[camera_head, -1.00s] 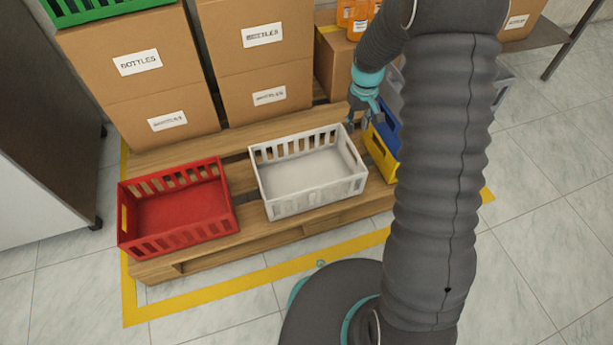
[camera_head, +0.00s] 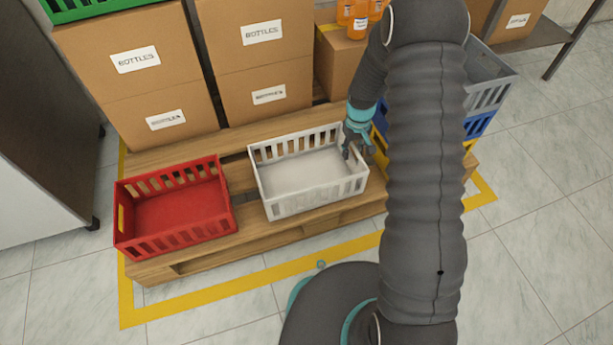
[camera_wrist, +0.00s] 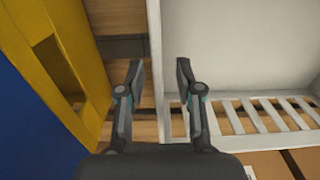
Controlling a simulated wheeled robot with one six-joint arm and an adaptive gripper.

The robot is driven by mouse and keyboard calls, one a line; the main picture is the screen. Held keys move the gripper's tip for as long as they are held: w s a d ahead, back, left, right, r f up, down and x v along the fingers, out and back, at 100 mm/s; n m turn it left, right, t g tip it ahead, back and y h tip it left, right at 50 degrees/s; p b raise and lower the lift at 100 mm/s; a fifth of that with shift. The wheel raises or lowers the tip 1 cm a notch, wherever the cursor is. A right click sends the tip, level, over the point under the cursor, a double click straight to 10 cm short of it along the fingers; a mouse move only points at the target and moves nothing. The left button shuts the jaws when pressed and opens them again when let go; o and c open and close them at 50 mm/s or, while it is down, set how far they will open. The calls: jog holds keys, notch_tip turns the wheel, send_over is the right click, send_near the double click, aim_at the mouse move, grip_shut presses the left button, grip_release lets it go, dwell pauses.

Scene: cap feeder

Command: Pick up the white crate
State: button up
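The white crate (camera_head: 316,196) is empty and stands upright on the wooden pallet, right of the red crate. It also shows in the wrist view (camera_wrist: 230,50), at upper right. My gripper (camera_head: 356,158) is at the crate's right end, near its back right corner. In the wrist view my gripper (camera_wrist: 158,70) is open, with one finger on each side of the crate's end wall. The fingers are apart and nothing is clamped between them. Whether the fingertips reach below the rim is hard to tell.
A red crate (camera_head: 133,246) sits to the left on the pallet (camera_head: 200,258). Stacked yellow (camera_wrist: 40,25), blue (camera_head: 480,124) and grey (camera_head: 490,65) crates stand close on the right, partly behind my arm. Cardboard boxes (camera_head: 170,95) stand behind. Floor in front is clear.

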jog(key=shift+f, duration=0.75)
grip_shut()
jog(key=shift+w+r, duration=0.1)
jog(key=shift+r, duration=0.15)
